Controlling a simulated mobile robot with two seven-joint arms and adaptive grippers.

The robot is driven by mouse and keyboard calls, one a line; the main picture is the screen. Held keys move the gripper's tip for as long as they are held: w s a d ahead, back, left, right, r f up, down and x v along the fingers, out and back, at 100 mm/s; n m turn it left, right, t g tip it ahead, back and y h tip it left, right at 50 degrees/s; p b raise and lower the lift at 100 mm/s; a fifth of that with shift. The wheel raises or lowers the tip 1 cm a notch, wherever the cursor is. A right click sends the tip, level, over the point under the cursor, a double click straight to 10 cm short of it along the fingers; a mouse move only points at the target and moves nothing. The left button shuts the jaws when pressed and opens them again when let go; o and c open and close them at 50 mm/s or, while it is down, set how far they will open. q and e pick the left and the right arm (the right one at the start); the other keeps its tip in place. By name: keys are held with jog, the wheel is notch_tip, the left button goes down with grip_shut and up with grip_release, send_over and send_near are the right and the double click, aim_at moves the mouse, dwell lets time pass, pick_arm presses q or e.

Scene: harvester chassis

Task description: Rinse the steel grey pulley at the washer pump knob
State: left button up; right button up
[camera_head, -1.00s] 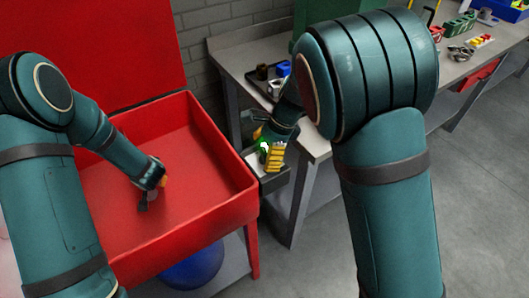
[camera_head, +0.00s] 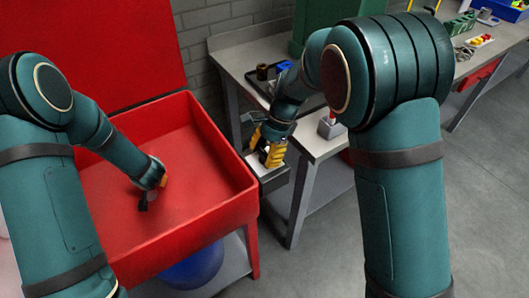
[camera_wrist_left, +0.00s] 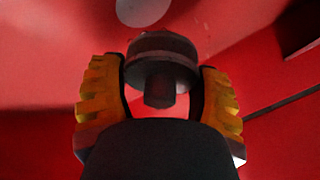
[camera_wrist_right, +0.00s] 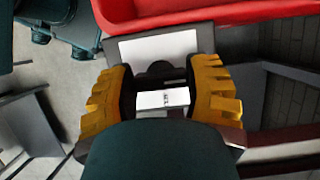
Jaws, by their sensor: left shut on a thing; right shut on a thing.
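The pulley (camera_wrist_left: 160,58), dark grey with a round flange and a hub, is between the yellow fingers of my left gripper (camera_wrist_left: 160,85). In the head view, my left gripper (camera_head: 150,186) is inside the red washer basin (camera_head: 200,126), mostly hidden by its wrist. My right gripper (camera_head: 268,150) is beside the basin's right wall, above a grey box (camera_head: 275,182) with a pale top. It is shut on a small dark part with a white label (camera_wrist_right: 162,99), which looks like the pump knob. The fingers hide most of that part.
A blue rounded object (camera_head: 192,268) is under the basin. Open floor lies at the right.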

dwell(0.3)
jog(key=o, duration=1.2)
jog(key=v, duration=1.2)
jog(key=shift+w+a, duration=0.1)
jog(key=shift+a, duration=0.05)
pick_arm(q)
jog(key=shift+s+d+p, duration=0.35)
jog(key=shift+d+p, duration=0.05)
jog(key=shift+d, duration=0.9)
jog(key=shift+s+d+p, duration=0.3)
jog(key=shift+d+p, duration=0.1)
jog(key=shift+d, duration=0.9)
jog(key=shift+s+d+p, duration=0.35)
jog(key=shift+d+p, duration=0.05)
jog(key=shift+d, duration=0.9)
pick_arm(e)
jog(key=shift+r, duration=1.25)
